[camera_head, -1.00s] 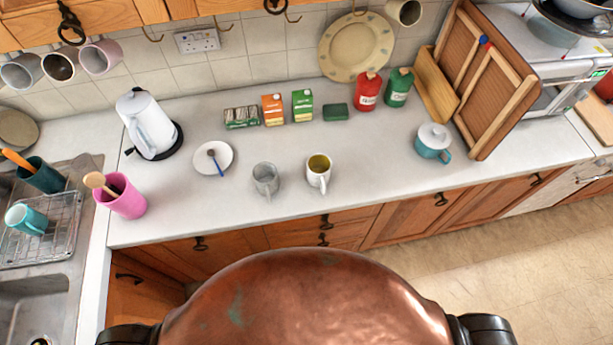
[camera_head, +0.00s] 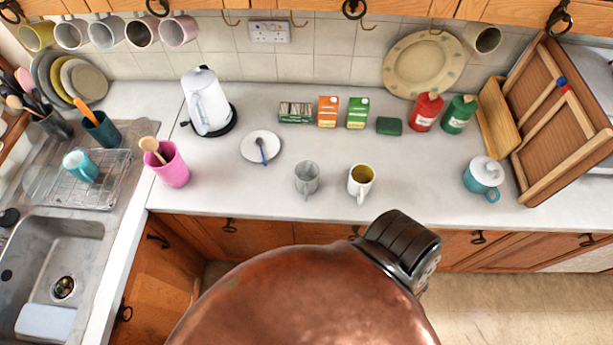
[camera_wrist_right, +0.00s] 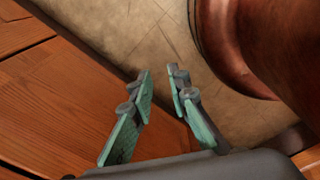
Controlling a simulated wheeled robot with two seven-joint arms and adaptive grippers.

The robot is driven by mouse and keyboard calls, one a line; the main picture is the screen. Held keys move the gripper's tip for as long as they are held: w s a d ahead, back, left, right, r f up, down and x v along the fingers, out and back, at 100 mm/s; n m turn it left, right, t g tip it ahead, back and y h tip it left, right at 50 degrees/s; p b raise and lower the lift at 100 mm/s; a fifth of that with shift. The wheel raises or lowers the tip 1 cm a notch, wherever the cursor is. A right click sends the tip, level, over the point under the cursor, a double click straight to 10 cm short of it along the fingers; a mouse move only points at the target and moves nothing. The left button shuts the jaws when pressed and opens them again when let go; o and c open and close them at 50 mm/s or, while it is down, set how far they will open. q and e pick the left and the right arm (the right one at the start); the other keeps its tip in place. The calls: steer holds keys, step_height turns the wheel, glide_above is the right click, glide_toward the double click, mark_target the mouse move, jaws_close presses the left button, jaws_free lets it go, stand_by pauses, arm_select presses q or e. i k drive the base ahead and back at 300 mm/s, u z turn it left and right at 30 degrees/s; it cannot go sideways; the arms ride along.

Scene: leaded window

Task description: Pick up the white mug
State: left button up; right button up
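The white mug (camera_head: 360,183) stands upright on the counter near its front edge, with a yellowish inside and its handle toward me. A grey mug (camera_head: 307,179) stands just left of it. My right gripper (camera_wrist_right: 160,80) shows in the right wrist view, its two green-padded fingers apart with nothing between them. It is below the counter, beside wooden cabinet fronts and above the floor. No mug shows in that view. In the head view neither gripper shows; my copper-coloured body fills the bottom. My left gripper is in no view.
The counter (camera_head: 420,180) is clear around the mugs. A saucer with a spoon (camera_head: 261,147), a kettle (camera_head: 205,103) and a pink utensil pot (camera_head: 168,165) lie left. A teal lidded pot (camera_head: 484,177) and wooden rack (camera_head: 562,120) stand right. Mugs hang above.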

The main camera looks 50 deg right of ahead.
mark_target(358, 190)
steer(key=u, duration=1.05)
steer(key=k, duration=1.8)
steer(key=z, duration=1.55)
